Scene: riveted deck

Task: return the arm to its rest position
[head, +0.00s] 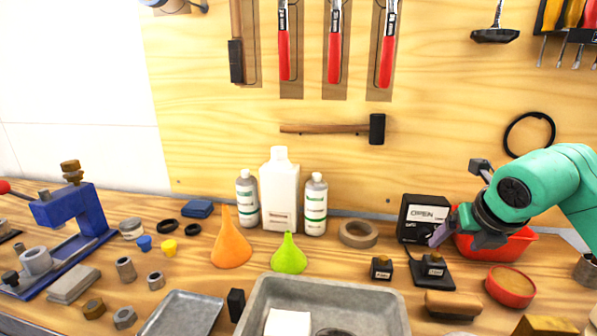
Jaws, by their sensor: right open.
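My right arm comes in from the right edge, a green arm with a dark wrist. My right gripper (459,202) is at its end, above the right side of the bench, with its jaws open and spread up and down. It is in front of a red bowl (507,246) and hides part of it. The lower finger is close to the black box with a pale label (427,213); I cannot tell whether they touch. I see nothing held in the jaws. My left gripper is not in view.
A grey metal tray (263,298) stands at the front middle. Bottles (281,190), an orange funnel (231,245) and a green funnel (289,258) stand behind it. A tape roll (358,234) and small black blocks (381,268) lie left of the gripper. A blue vise (75,220) stands left.

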